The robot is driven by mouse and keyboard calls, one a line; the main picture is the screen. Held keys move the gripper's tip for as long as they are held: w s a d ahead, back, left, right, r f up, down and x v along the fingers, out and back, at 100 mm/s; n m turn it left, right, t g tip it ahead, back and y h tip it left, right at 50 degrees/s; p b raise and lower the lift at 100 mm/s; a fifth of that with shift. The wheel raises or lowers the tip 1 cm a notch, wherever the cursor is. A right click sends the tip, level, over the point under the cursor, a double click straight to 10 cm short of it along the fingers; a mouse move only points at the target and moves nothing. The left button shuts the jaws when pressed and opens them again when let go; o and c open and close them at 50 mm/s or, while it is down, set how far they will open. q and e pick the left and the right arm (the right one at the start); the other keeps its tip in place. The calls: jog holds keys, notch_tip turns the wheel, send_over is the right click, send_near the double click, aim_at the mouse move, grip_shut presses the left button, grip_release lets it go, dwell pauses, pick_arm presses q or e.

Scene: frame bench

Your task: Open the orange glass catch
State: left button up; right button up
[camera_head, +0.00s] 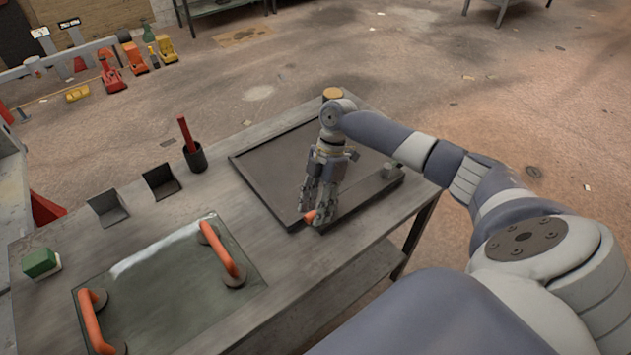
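The orange catch (309,217) shows as a small orange piece at the near edge of the dark frame (262,181), which lies on the bench. My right gripper (318,215) points down over that edge with its fingertips at the catch. The fingers cover part of the catch, so I cannot tell whether they grip it or only touch it. A glass pane (165,290) with two orange suction handles lies on the bench at the front left. My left gripper is out of view.
The grey bench (150,225) also carries a dark cup (195,158) with a red stick, two angled metal holders (161,182) and a green-and-white block (41,263). Red, orange and yellow tools (112,78) stand at the back left. Open floor lies behind the bench.

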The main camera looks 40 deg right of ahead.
jog(key=shift+w+d+r, duration=0.1)
jog(key=shift+d+r, duration=0.05)
jog(key=shift+r, duration=0.1)
jog(key=v, duration=1.1)
jog(key=shift+r, duration=0.15)
